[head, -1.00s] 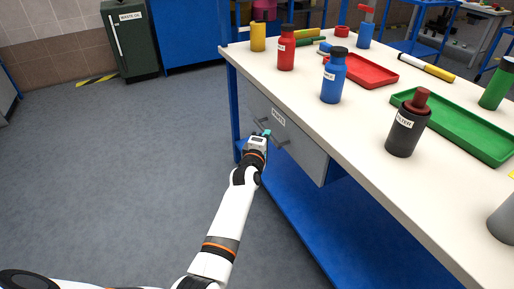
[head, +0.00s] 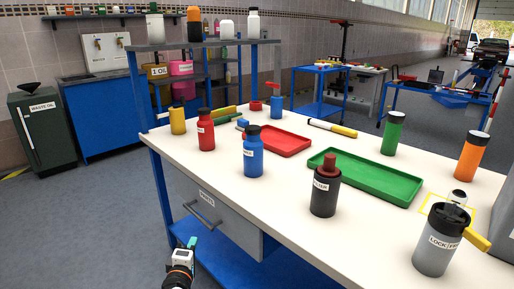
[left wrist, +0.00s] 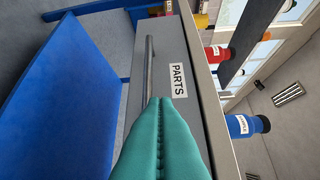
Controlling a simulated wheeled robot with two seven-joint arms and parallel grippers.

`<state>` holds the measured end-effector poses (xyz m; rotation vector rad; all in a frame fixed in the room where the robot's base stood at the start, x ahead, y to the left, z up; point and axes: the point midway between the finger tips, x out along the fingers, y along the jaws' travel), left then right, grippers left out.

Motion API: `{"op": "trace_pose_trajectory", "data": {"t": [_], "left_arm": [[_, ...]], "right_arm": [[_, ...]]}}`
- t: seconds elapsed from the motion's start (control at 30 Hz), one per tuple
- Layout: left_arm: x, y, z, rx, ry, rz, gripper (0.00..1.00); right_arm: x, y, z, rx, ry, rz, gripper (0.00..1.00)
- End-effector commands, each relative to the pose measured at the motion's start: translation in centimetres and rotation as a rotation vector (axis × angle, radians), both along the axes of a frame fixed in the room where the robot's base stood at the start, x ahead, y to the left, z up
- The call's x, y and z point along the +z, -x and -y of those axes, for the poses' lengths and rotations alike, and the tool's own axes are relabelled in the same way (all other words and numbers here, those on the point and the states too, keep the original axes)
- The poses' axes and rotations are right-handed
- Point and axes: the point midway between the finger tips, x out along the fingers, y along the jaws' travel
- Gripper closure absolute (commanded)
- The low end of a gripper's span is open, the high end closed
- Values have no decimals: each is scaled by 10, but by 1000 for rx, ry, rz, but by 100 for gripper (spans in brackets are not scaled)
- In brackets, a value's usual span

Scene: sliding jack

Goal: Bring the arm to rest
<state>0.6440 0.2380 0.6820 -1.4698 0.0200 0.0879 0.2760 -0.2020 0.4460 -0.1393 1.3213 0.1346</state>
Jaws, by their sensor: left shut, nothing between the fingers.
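My left gripper (head: 191,243) is low in the head view, in front of the workbench and just below the drawer handle (head: 203,214). In the left wrist view its teal fingers (left wrist: 160,125) are pressed together with nothing between them. The grey drawer (head: 232,222) carries a PARTS label (left wrist: 178,80). In the left wrist view the fingertips overlap the near end of the bar handle (left wrist: 149,62), but the fingers are not around it. Whether they touch it, I cannot tell. My right gripper is not in view.
The bench top (head: 270,195) holds a red tray (head: 283,143), a green tray (head: 365,180), a blue bottle (head: 253,157) and a dark filter bottle (head: 325,190). The blue lower shelf (left wrist: 72,105) lies under the drawer. Open floor (head: 80,230) extends to the left.

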Motion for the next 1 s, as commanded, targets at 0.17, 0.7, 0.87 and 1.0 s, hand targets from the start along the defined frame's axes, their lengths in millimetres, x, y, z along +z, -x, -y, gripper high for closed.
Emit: {"op": "trace_pose_trajectory", "data": {"t": [0.17, 0.7, 0.87, 1.0], "left_arm": [[-71, 53, 17, -148, -307, -243, 100], [-226, 311, 38, -949, -1178, -885, 100], [-237, 378, 36, -1190, -1317, -980, 100], [-247, 376, 36, -1182, -1302, -984, 100]], "right_arm": [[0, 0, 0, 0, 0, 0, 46], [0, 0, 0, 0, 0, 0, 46], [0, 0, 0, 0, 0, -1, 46], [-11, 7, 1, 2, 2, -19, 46]]}}
